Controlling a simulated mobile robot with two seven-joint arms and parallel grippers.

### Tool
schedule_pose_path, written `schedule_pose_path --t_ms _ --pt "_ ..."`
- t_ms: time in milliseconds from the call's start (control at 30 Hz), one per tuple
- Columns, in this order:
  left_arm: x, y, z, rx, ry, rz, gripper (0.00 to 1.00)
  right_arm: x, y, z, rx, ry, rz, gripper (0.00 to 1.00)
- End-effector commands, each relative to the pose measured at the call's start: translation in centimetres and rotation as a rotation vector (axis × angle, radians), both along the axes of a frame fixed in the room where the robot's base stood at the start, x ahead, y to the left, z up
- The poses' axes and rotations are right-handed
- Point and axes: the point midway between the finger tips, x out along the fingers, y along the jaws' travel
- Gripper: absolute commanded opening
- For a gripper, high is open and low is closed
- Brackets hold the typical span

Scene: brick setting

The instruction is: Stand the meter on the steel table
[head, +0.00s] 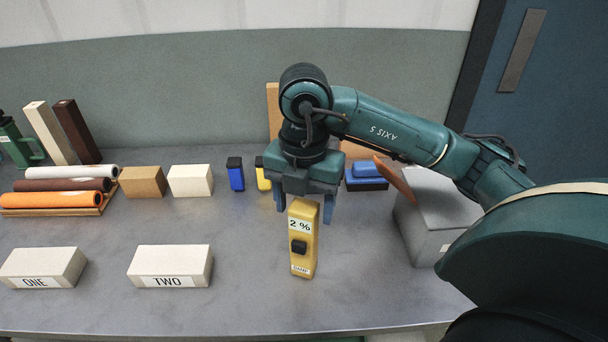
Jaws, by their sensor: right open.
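The meter (302,255) is a tall yellow block with a "2 %" label near its top, a black button on its front and a small label at its base. It stands upright on the grey steel table (240,310), near the middle of the head view. My right gripper (304,208) points down at the top of the meter, its blue fingers apart on either side of it. The jaws are open; whether a finger touches the meter I cannot tell. My left gripper is not in view.
White blocks marked ONE (45,267) and TWO (171,266) lie at the front left. Behind are rolls (58,199), tan (142,182) and white (191,180) blocks, and a blue-black item (236,174). A grey box (437,215) stands right of the meter.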

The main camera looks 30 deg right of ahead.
Motion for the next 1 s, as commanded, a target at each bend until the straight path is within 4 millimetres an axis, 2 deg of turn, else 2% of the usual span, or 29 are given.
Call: schedule_pose_path --t_ms 33,100,233,400,1000 --pt "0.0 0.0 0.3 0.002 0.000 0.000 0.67 0.1 0.0 1.6 0.000 -0.006 0.001 0.63" --pt "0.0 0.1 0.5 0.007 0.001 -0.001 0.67 0.1 0.0 3.2 -0.001 -0.007 0.000 0.63" --pt "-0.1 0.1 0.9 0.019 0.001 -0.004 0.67 0.1 0.0 5.3 -0.001 -0.003 0.000 0.63" --pt "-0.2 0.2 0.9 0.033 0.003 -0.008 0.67 0.0 0.0 6.8 0.000 -0.001 -0.001 0.63" --pt "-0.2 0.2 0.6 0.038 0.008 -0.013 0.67 0.0 0.0 7.2 0.000 0.001 0.000 0.63"
